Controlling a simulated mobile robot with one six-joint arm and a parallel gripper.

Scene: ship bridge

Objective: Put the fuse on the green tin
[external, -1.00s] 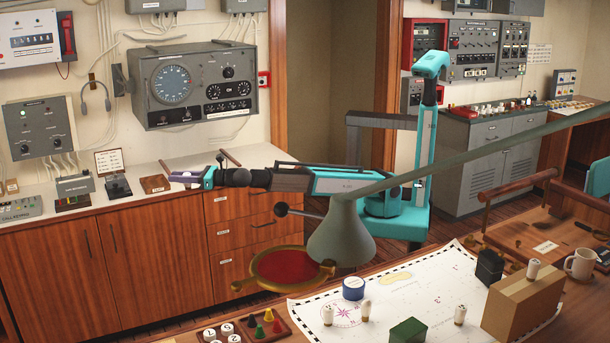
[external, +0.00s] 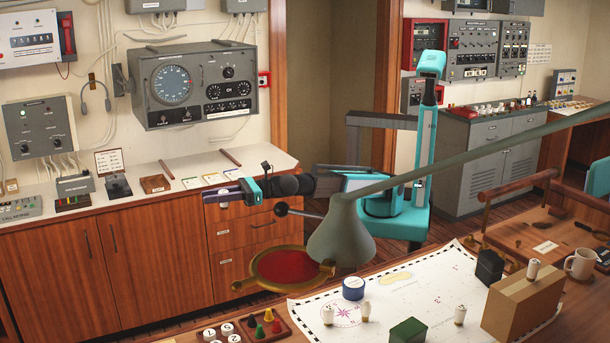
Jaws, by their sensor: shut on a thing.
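The green tin (external: 408,331), a small dark green box, sits at the chart's front edge on the near table. Several small white fuse-like cylinders stand upright nearby: two left of the tin (external: 328,315) (external: 366,311), one right of it (external: 460,314), and one on a cardboard box (external: 532,268). My gripper (external: 220,196) is far from them, at left, in front of the back counter's drawers and near its top edge. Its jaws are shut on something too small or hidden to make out.
A lamp (external: 341,232) with a long slanting arm stands between my arm and the near table. A round red-topped stand (external: 285,268), blue tin (external: 353,288), black box (external: 489,267) and mug (external: 580,264) are close by.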

